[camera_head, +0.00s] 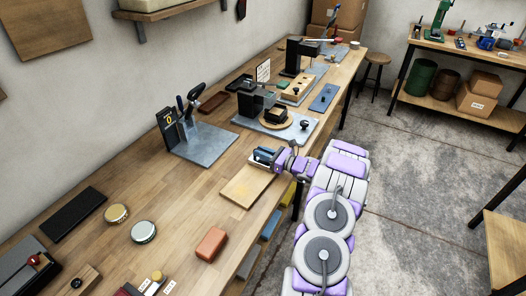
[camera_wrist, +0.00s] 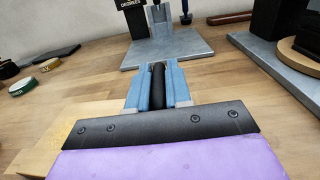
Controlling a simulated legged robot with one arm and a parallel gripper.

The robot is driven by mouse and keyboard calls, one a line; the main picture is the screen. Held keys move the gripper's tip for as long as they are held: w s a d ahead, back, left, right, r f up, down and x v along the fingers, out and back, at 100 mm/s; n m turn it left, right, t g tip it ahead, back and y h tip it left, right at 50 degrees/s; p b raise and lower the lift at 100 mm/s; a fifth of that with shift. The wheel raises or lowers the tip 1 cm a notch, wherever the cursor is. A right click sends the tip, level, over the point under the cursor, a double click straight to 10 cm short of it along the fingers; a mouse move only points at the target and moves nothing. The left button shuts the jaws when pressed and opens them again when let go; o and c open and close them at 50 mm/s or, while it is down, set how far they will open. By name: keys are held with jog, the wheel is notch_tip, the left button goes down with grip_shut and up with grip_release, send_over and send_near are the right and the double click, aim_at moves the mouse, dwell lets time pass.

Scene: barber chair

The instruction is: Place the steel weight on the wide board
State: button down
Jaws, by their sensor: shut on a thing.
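My gripper (camera_head: 264,156) is shut on a dark, rod-like piece, which I take to be the steel weight (camera_wrist: 158,86). It shows between the two blue fingers (camera_wrist: 159,88) in the wrist view, and most of it is hidden by them. The wide board (camera_head: 247,190) is a flat, pale wooden board on the bench near its front edge. Its bare top shows in the head view. My gripper appears at its far edge there, and I cannot tell its height. Part of the board shows at lower left in the wrist view (camera_wrist: 62,138).
A grey plate with an angle gauge (camera_head: 205,143) stands beyond, with a turntable fixture (camera_head: 290,128) to its right. A reddish block (camera_head: 211,243), a yellow tin (camera_head: 116,213) and a green tin (camera_head: 143,232) sit nearer. Bare bench lies left of the board.

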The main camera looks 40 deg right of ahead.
jog(key=c, duration=1.1)
grip_release()
jog(key=shift+o, duration=0.2)
jog(key=shift+s, duration=0.1)
